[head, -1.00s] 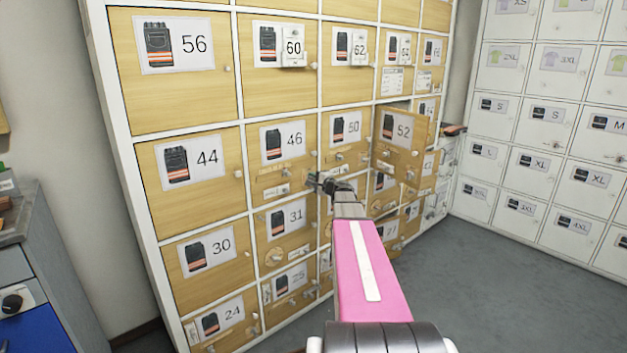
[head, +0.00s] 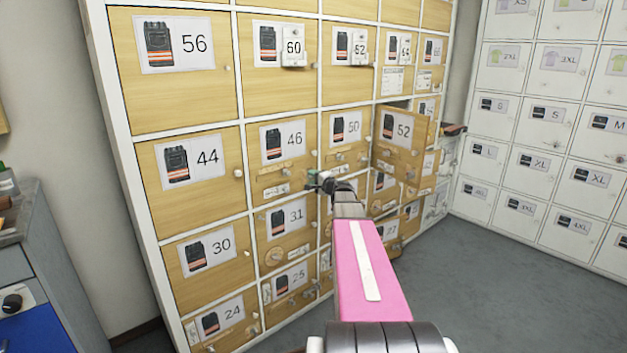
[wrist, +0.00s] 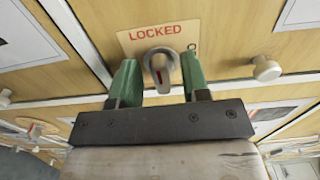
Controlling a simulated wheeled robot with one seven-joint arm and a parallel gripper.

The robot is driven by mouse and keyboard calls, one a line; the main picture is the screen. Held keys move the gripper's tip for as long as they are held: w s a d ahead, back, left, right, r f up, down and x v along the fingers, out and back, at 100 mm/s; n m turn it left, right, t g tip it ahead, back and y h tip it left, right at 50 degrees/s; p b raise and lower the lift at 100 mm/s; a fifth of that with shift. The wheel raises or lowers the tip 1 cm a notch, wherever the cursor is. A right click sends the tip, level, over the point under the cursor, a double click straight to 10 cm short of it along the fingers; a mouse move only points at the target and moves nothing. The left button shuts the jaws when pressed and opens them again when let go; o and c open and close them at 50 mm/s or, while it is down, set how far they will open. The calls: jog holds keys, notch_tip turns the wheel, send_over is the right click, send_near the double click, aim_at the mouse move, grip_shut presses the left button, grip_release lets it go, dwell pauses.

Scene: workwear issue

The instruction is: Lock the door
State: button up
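In the wrist view a grey turn knob (wrist: 163,66) with a red line sits on a tan plate (wrist: 138,42) marked LOCKED, on a wooden door. The two green fingers of my gripper (wrist: 159,60) are open, one on each side of the knob, with a gap to it on both sides. In the head view my gripper (head: 319,182) is at the cabinet front, between door 46 (head: 283,142) and door 50 (head: 346,128). My gripper and arm cover part of the front there, so I cannot tell from that view which door bears the knob.
Door 52 (head: 402,130) stands ajar to the right of my gripper. A small round pull knob (wrist: 266,69) is right of the turn knob. White lockers (head: 545,115) stand at the right, a grey workbench (head: 30,270) at the left. The grey floor (head: 490,290) at right is clear.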

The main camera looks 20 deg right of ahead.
jog(key=v, duration=1)
jog(key=shift+s, duration=0.4)
jog(key=shift+d, duration=0.15)
jog(key=s+a+f+n+g+y, duration=0.1)
jog(key=s+a+f+n+g, duration=0.1)
jog(key=a+f+g, duration=0.3)
jog(key=s+a+f+n+g, duration=0.1)
jog(key=s+a+f+n, duration=0.2)
jog(key=a, duration=0.5)
jog(key=s+a+f+n+g+y, duration=0.1)
jog(key=s+a+f+n+g, duration=0.1)
jog(key=a+f+g, duration=0.3)
jog(key=s+a+f+n+g+h, duration=0.3)
jog(key=s+a+f+h, duration=0.1)
jog(key=s, duration=0.4)
jog(key=s+a+f+n+g+h, duration=0.3)
jog(key=s+f, duration=0.3)
jog(key=s, duration=0.3)
jog(key=shift+a+n+h, duration=0.4)
jog(key=shift+a+h, duration=0.2)
jog(key=shift+a, duration=0.2)
